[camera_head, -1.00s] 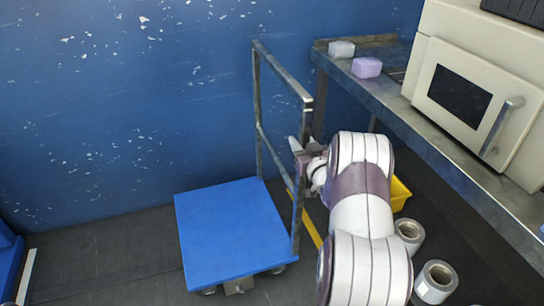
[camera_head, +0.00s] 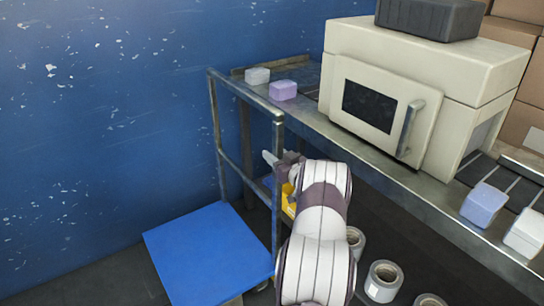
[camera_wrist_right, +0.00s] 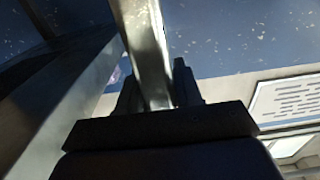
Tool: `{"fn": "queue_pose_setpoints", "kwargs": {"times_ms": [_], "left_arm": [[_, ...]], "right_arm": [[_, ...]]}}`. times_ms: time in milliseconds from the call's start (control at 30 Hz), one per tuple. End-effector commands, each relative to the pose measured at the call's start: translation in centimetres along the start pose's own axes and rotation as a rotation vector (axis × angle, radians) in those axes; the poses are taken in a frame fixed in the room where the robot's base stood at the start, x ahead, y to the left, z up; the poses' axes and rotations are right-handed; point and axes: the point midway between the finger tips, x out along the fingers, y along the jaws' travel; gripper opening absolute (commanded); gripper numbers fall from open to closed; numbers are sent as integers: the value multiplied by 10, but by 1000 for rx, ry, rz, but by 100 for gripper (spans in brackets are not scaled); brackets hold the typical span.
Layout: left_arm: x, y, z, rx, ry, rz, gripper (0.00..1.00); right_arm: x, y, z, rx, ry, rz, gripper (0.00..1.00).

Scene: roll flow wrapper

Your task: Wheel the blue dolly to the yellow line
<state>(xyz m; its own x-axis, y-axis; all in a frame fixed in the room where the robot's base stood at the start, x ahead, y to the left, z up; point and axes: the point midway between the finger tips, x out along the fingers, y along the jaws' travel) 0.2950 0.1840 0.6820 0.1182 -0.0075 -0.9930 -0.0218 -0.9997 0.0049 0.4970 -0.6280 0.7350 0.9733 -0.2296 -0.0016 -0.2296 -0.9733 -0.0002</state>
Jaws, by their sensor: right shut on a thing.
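The blue dolly (camera_head: 205,255) stands on the dark floor at the lower middle of the head view, its near part cut off by the bottom edge. Its grey metal handle frame (camera_head: 219,130) rises upright on the right side of the deck. My right gripper (camera_head: 275,164) is at the near post of that frame, partly hidden by my arm. In the right wrist view its fingers (camera_wrist_right: 158,92) are shut on the metal post (camera_wrist_right: 143,45). The yellow line cannot be made out now. My left gripper is out of view.
A metal bench (camera_head: 330,130) with a cream wrapper machine (camera_head: 420,85) stands close behind and right of the handle. A yellow object (camera_head: 288,203) shows behind the post. Several film rolls (camera_head: 384,281) stand on the floor right of my arm. The blue wall (camera_head: 100,130) is behind.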

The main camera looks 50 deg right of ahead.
Motion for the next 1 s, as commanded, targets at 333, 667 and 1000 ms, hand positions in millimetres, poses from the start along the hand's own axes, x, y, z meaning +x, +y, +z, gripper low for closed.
{"fn": "queue_pose_setpoints", "kwargs": {"times_ms": [333,667,1000], "left_arm": [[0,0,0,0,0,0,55],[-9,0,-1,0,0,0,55],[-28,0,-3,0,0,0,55]], "right_arm": [[0,3,-4,-4,5,8,55],[-22,3,-6,-2,2,8,55],[-108,4,-5,-2,3,11,55]]}}
